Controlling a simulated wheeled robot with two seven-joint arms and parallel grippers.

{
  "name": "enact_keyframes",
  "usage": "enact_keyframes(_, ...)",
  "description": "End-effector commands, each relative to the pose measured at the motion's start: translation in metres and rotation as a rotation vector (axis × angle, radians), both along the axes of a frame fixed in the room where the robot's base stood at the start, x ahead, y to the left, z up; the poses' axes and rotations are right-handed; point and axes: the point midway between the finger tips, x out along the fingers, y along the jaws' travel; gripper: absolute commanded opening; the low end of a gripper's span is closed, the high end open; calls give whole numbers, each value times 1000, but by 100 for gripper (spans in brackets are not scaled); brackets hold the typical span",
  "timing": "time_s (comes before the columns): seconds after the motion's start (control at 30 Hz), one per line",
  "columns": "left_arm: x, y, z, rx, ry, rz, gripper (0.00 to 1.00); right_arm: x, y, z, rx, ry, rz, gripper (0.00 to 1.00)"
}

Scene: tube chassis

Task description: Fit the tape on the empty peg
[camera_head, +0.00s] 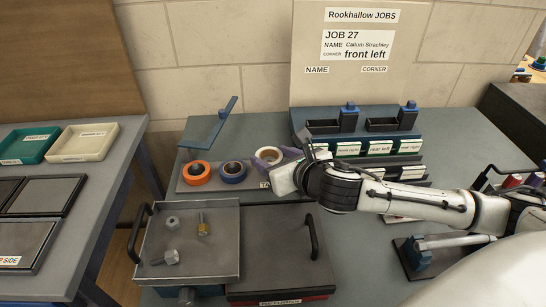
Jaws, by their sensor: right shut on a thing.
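An orange tape roll (197,173) and a blue tape roll (233,172) sit side by side on a grey tape board (214,187) on the bench. I cannot make out an empty peg or tell whether the purple roll touches the board. My left gripper is not in view.
A blue angled bracket (214,126) stands behind the tapes. Labelled blue holders (380,148) are behind my right arm. A job sign (357,45) reads "front left".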

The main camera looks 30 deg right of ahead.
Motion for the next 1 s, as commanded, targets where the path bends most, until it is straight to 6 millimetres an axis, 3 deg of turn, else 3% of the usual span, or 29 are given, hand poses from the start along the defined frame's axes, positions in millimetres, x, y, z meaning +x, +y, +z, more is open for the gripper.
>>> enact_keyframes(0.27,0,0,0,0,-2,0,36,0,0,14,-2,-2,0,29)
enact_keyframes(0.53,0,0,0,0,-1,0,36,0,0,15,-1,-1,0,29)
enact_keyframes(0.57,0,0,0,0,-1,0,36,0,0,15,-1,-1,0,57)
enact_keyframes(0.67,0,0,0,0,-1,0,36,0,0,15,-1,-1,0,74)
enact_keyframes(1.0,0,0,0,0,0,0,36,-1,0,16,0,0,1,74)
